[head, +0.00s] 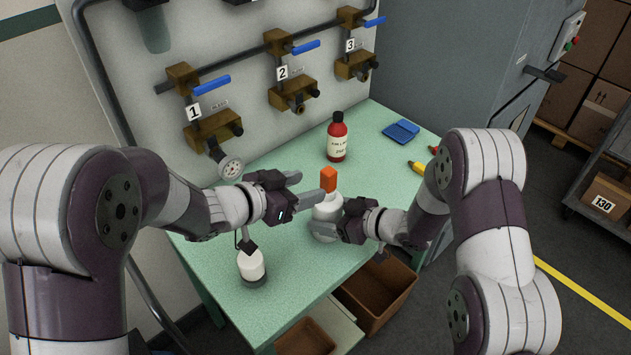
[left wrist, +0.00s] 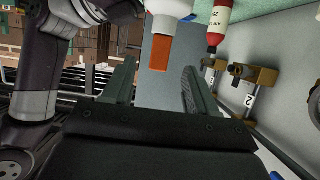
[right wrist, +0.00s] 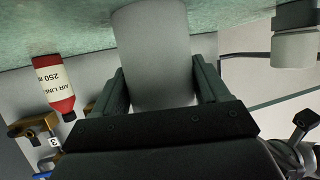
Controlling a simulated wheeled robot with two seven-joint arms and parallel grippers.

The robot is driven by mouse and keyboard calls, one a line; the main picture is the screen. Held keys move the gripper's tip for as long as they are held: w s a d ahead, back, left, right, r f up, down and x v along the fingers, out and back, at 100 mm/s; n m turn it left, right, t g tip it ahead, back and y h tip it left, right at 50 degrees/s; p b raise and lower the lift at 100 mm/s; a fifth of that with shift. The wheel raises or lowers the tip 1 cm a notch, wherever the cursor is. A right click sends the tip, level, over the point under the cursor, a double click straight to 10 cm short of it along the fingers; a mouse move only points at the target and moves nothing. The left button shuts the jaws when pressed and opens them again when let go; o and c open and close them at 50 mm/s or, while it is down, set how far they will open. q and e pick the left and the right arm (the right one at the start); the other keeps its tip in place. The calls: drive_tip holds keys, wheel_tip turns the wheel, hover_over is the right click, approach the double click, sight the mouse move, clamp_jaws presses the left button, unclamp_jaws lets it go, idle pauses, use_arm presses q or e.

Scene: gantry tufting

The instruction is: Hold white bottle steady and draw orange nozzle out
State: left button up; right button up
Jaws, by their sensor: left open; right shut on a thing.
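The white bottle (head: 325,213) stands on the green bench with the orange nozzle (head: 329,180) upright at its top. My right gripper (head: 330,222) is shut on the bottle's body from the right; the bottle fills the space between the fingers in the right wrist view (right wrist: 155,65). My left gripper (head: 312,188) is open, at nozzle height on its left. In the left wrist view the nozzle (left wrist: 161,53) lies ahead of and between the two open fingers, apart from both. The bottle (left wrist: 168,9) shows only in part there.
A red bottle with a black cap (head: 337,140) stands behind. A small white container (head: 251,266) is at the front left. A blue tray (head: 401,131) and a yellow item (head: 415,167) lie at the right. Numbered valves (head: 292,95) and a gauge (head: 231,167) are on the panel behind.

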sight(334, 178)
use_arm(q)
drive_tip(key=x, duration=0.9)
drive_tip(key=shift+w+d+f, duration=0.15)
drive_tip(key=shift+w+d, duration=0.05)
drive_tip(key=shift+w, duration=0.05)
use_arm(e)
drive_tip(key=shift+w, duration=0.1)
use_arm(q)
clamp_jaws()
drive_tip(key=shift+r, duration=1.8)
use_arm(e)
drive_tip(key=o, duration=1.3)
drive_tip(key=shift+c, duration=0.2)
drive_tip(key=v, duration=1.2)
